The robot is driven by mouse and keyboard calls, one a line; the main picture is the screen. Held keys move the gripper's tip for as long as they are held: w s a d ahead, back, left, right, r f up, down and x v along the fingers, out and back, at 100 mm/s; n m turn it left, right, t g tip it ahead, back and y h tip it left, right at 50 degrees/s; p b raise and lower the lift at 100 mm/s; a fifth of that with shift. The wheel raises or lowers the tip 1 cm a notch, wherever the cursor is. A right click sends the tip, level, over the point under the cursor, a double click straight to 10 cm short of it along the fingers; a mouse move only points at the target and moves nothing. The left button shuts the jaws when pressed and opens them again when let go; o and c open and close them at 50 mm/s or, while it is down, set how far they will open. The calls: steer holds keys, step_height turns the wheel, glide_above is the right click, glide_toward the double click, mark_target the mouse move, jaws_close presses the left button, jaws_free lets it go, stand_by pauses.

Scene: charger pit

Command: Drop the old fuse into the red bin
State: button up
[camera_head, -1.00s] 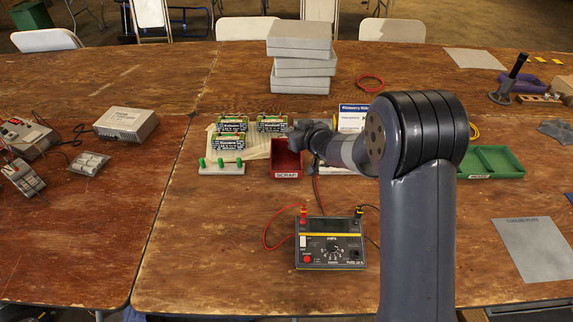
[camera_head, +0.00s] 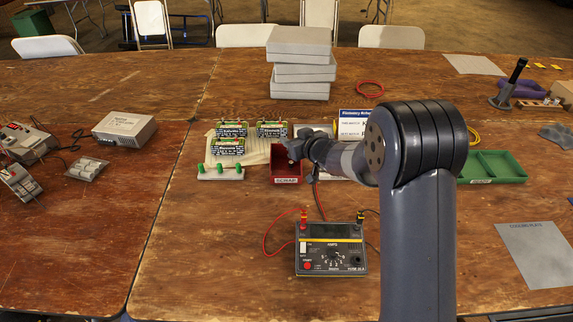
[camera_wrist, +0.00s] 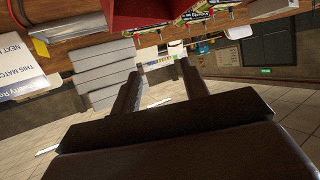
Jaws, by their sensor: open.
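The red bin (camera_head: 286,179), labelled SCRAP, stands on the table left of my forearm. Its red wall also shows at the top of the wrist view (camera_wrist: 150,14). My gripper (camera_head: 293,150) is over the bin's back part in the head view, and its dark end hides some of the bin. In the wrist view my gripper (camera_wrist: 160,68) has its two fingers apart. A small pale cylindrical shape shows by the right fingertip; I cannot tell whether it is the old fuse or something behind. The bin's inside is mostly hidden.
Green-labelled packs (camera_head: 228,147) and a white strip with green pegs (camera_head: 220,172) are left of the bin. A meter (camera_head: 331,249) with red leads lies in front. A green tray (camera_head: 490,167) is at right, and grey boxes (camera_head: 300,62) are stacked behind.

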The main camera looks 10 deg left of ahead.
steer(key=v, duration=1.1)
steer(key=shift+a+f, duration=0.1)
steer(key=shift+f, duration=0.05)
steer(key=x, duration=1.1)
steer(key=shift+r+p, duration=2.35)
steer(key=shift+r, duration=0.1)
